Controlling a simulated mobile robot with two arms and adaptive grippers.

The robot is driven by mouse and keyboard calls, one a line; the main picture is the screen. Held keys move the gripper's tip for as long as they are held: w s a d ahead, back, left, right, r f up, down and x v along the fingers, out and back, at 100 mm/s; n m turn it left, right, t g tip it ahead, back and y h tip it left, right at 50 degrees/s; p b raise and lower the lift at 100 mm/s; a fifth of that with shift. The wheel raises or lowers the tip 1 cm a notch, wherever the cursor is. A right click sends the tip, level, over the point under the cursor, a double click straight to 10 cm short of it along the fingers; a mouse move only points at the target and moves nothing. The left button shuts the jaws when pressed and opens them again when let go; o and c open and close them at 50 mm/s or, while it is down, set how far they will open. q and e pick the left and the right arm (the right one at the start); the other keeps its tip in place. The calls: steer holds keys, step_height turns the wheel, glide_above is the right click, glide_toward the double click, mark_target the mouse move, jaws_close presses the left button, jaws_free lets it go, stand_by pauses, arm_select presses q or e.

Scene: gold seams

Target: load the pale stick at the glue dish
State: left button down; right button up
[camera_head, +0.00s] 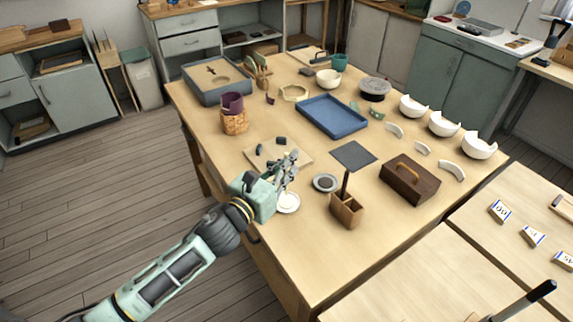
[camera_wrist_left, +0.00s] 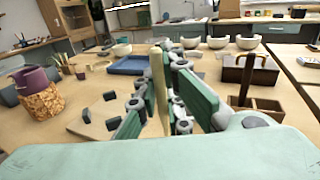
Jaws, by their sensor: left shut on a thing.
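My left gripper (camera_head: 287,170) is shut on the pale stick (camera_wrist_left: 157,85), which stands upright between the fingers in the left wrist view. In the head view the stick is too small and covered by the fingers to make out. A small white dish (camera_head: 288,203) sits on the table just below and beside my gripper, partly covered by it. A second small dish with a dark grey middle (camera_head: 325,183) lies to its right. I cannot tell for sure which of them is the glue dish. My right gripper is not in view.
A board with dark shards (camera_head: 268,152) lies behind my gripper. A wooden holder with a dark square plate (camera_head: 346,212) and a brown box (camera_head: 409,182) stand to the right. A blue tray (camera_head: 331,115) and broken white bowls (camera_head: 444,124) are further back. The table's front is clear.

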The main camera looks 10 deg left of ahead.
mark_target(286, 155)
arm_select(q)
steer(key=shift+r+p, duration=1.7)
steer(key=shift+r, duration=0.35)
steer(key=shift+s+f, duration=0.1)
steer(key=shift+s, duration=0.1)
steer(key=s+a+r+n+y, duration=0.2)
steer(key=s+a+y, duration=0.1)
steer(key=s, duration=0.4)
steer(key=s+a+r+n+t+y, duration=0.1)
steer(key=s+a+r+n+y, duration=0.1)
steer(key=s, duration=0.6)
steer(key=shift+s+a+r+y, duration=0.15)
steer(key=shift+a+r+y, duration=0.05)
steer(key=shift+a+y, duration=0.65)
steer(key=shift+d, duration=0.1)
